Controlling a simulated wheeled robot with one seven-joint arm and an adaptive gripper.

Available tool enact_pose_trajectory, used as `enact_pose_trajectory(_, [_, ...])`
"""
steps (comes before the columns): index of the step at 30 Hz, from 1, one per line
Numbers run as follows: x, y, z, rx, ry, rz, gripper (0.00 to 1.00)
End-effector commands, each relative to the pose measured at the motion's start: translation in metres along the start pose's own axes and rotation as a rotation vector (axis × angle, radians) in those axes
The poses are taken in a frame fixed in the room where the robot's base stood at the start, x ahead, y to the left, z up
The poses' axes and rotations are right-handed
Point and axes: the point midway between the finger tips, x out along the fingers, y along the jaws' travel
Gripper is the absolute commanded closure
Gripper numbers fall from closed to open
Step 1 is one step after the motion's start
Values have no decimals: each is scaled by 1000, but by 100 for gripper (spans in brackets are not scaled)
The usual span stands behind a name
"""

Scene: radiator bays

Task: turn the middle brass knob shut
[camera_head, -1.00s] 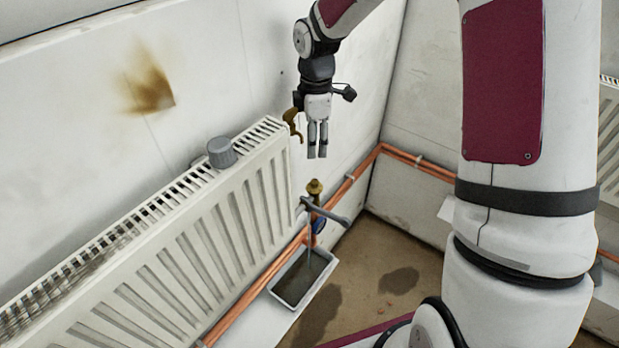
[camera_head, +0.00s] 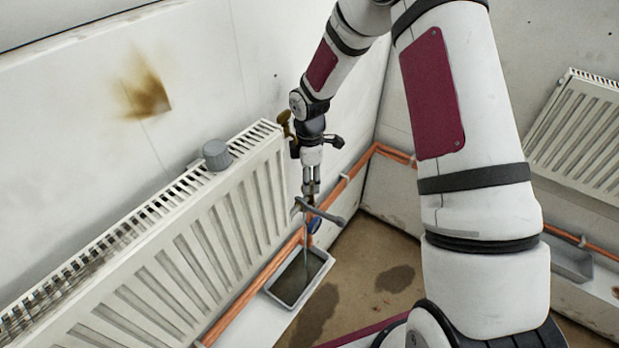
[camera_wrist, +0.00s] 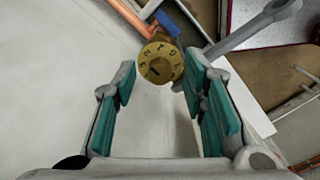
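The brass knob (camera_wrist: 160,62) shows in the wrist view as a round, lettered cap with a dark pointer mark on its face. My gripper (camera_wrist: 161,78) is open, with one teal-padded finger to the left of the knob and the others to its right. The knob lies around the fingertips; I cannot tell whether any pad touches it. In the head view my gripper (camera_head: 311,190) points down beside the radiator's end, and its fingers hide most of the knob there.
A grey wrench (camera_head: 325,213) sits just below the fingers; it also shows in the wrist view (camera_wrist: 250,30). A blue handle (camera_head: 315,225) is below. Water runs into a grey tray (camera_head: 279,300). A white radiator (camera_head: 200,250) stands left, copper pipes (camera_head: 350,172) behind.

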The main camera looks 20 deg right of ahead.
Motion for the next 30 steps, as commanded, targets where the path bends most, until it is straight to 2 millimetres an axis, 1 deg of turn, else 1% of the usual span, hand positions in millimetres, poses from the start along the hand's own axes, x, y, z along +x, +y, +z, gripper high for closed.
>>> enact_pose_trajectory(3, [0, 0, 0, 0, 0, 0, 61])
enact_pose_trajectory(4, [0, 0, 0, 0, 0, 0, 63])
enact_pose_trajectory(5, [0, 0, 0, 0, 0, 0, 70])
enact_pose_trajectory(6, [0, 0, 0, 0, 0, 0, 79])
enact_pose_trajectory(9, [0, 0, 0, 0, 0, 0, 100])
enact_pose_trajectory(20, [0, 0, 0, 27, -1, 0, 100])
enact_pose_trajectory(26, [-1, 0, 0, 120, -1, 0, 100])
enact_pose_trajectory(30, [0, 1, 0, 225, -1, 0, 100])
